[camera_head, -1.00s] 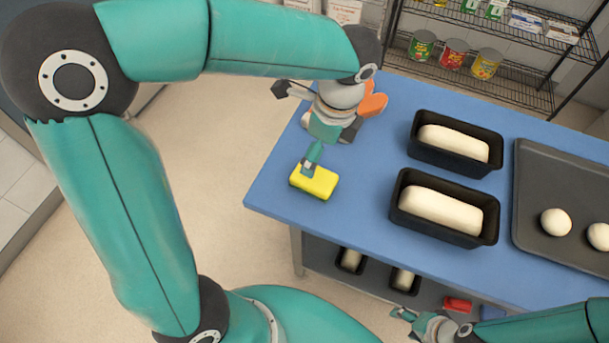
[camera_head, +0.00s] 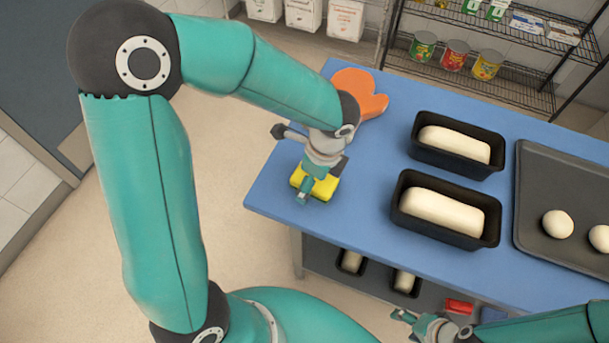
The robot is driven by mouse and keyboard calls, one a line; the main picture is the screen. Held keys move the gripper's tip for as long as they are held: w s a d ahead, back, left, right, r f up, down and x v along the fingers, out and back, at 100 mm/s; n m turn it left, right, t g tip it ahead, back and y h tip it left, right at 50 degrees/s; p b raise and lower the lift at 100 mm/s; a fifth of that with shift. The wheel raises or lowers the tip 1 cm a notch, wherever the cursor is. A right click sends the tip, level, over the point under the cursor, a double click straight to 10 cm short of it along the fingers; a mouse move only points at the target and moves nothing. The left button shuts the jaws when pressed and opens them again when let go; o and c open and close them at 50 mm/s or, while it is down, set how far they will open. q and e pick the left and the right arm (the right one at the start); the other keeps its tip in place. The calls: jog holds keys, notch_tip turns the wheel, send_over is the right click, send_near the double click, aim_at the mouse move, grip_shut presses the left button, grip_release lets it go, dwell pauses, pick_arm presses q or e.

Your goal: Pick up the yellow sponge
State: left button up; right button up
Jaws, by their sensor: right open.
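The yellow sponge (camera_head: 324,187) lies on the blue table near its left corner, partly covered by my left gripper. My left gripper (camera_head: 320,182) comes down over the sponge from above. One finger is at the sponge's near side and a dark finger part shows at its far right side. I cannot tell whether the fingers press on the sponge or stand open around it. My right gripper (camera_head: 404,316) is low at the bottom right, below the table's front edge, open and away from the sponge.
An orange mitt-like item (camera_head: 362,92) lies behind my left gripper. Two black loaf tins (camera_head: 397,216) with dough stand to the right, beside a dark tray (camera_head: 527,205) with dough balls. More tins and a red item (camera_head: 459,307) are on the lower shelf.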

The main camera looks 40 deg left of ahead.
pick_arm(q)
jog(key=c, duration=1.1)
jog(key=shift+r, duration=0.15)
notch_tip(320, 180, up, 20)
jog(key=shift+f+p, duration=0.1)
jog(key=shift+p, duration=0.65)
